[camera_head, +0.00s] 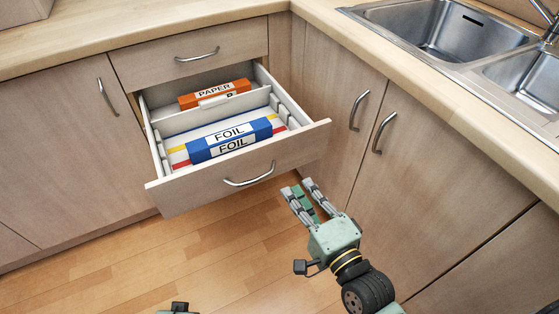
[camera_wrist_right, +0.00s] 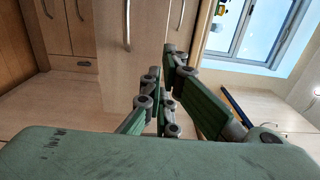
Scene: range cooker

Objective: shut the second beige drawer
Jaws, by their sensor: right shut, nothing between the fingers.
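The second beige drawer (camera_head: 200,191), below a shut top drawer, is pulled well out. Its front has a curved metal handle (camera_head: 249,174). An orange PAPER box (camera_head: 214,93) lies at its back and a blue FOIL box (camera_head: 229,138) nearer the front. My right gripper (camera_head: 302,187) is shut and empty, just in front of the drawer's right front corner, with its fingers pointing toward it. I cannot tell whether they touch. In the right wrist view its fingers (camera_wrist_right: 163,82) point at pale wooden fronts. My left gripper's fingers do not show.
The top drawer (camera_head: 190,56) is shut. Cabinet doors stand shut at the left (camera_head: 60,130) and right (camera_head: 430,180). The worktop (camera_head: 150,22) overhangs them, with a steel sink (camera_head: 440,30) at right. The wooden floor (camera_head: 170,255) in front is clear.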

